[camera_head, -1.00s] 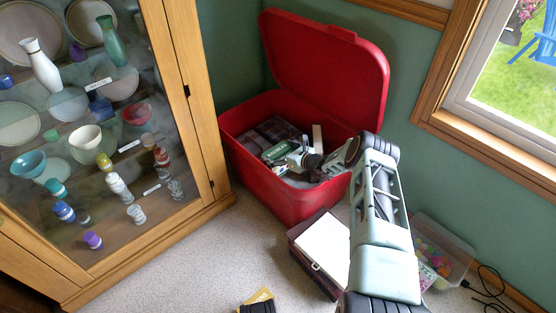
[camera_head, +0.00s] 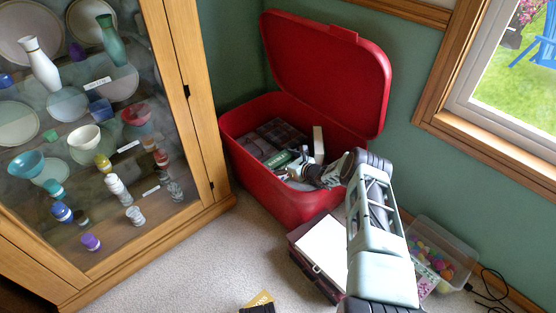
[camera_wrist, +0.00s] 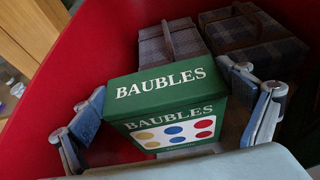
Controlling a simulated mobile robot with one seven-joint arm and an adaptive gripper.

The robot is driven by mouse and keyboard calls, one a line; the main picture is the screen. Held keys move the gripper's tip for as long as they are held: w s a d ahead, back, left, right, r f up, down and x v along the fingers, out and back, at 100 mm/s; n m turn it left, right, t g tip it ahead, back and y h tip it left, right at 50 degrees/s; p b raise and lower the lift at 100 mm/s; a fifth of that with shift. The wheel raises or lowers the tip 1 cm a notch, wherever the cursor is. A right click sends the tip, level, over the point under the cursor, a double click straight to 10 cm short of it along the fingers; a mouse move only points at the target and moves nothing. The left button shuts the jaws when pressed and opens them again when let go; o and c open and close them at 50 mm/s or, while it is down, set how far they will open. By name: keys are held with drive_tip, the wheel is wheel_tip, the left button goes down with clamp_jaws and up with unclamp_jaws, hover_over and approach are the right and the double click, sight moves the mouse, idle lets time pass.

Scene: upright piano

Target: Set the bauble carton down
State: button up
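The bauble carton (camera_wrist: 165,108) is a green box with white BAUBLES lettering and coloured dots on its front. In the head view its green top (camera_head: 277,158) shows inside the red chest (camera_head: 290,205). My gripper (camera_head: 300,174) is inside the chest on the near side of the carton. In the wrist view my gripper's fingers (camera_wrist: 166,88) are spread apart, one at each side of the carton, with no clear grip on it. The carton's underside and what it rests on are hidden.
The chest's lid (camera_head: 330,70) stands open at the back. Plaid cases (camera_wrist: 245,35) lie behind the carton. A white-topped box (camera_head: 322,245) and a clear tub of coloured items (camera_head: 440,255) stand on the floor. A glass cabinet (camera_head: 195,110) is to the left.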

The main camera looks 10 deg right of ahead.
drive_tip(key=shift+o, duration=0.6)
drive_tip(key=shift+r, duration=0.15)
drive_tip(key=shift+r, duration=0.35)
drive_tip(key=p+v, duration=0.3)
drive_tip(key=v, duration=0.4)
drive_tip(key=shift+s+r+p, duration=0.2)
drive_tip(key=shift+s+p, duration=0.05)
drive_tip(key=shift+p, duration=0.1)
drive_tip(key=shift+d, duration=0.1)
